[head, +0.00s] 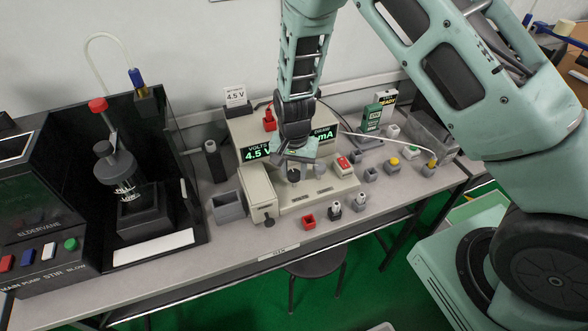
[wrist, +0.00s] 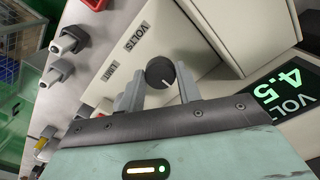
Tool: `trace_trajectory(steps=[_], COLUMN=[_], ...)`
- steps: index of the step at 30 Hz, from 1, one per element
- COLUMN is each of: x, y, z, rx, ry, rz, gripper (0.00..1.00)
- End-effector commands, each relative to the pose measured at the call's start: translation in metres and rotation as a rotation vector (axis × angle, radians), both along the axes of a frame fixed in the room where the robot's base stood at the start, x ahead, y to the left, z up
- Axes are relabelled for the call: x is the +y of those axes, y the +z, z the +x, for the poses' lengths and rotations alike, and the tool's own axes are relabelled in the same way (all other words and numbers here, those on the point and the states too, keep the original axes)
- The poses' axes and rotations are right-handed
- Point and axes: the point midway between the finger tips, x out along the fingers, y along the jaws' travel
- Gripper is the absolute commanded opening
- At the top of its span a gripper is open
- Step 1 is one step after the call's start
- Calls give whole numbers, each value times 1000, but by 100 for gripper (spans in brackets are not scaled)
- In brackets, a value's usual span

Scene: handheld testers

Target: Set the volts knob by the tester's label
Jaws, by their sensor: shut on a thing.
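The tester is a cream bench unit (head: 318,189) with a green-lit volts display (head: 257,152) reading 4.5 V. The display also shows in the wrist view (wrist: 285,90). A small white card (head: 235,96) behind the unit reads 4.5 V. The dark round volts knob (wrist: 160,73) has a pale pointer line and sits beside a VOLTS label (wrist: 137,38). My gripper (wrist: 160,88) has one finger on each side of the knob and is shut on it. In the head view my gripper (head: 294,163) reaches down over the unit's front panel and partly hides it.
A grey open box (head: 228,207) stands left of the unit. Several small blocks and buttons, including a red one (head: 308,221), lie in front and to the right. A black stirrer stand (head: 146,207) fills the left. The bench's front edge is near.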

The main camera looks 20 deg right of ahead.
Motion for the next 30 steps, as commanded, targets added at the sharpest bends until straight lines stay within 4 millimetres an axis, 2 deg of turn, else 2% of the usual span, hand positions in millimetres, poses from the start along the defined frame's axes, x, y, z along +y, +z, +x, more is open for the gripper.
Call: trace_trajectory(steps=[1, 2, 4, 13, 17, 20, 30], x=[0, 0, 0, 0, 0, 0, 1], y=[1, 1, 1, 1, 11, 27, 106], z=[2, 2, 2, 1, 2, 2, 2], rx=[-5, -6, -5, -2, -5, -7, -8], ry=[0, 0, 0, 1, 2, 3, 2], rz=[0, 1, 0, 0, 0, 1, 2], gripper=[11, 37, 56, 56, 56, 56, 56])
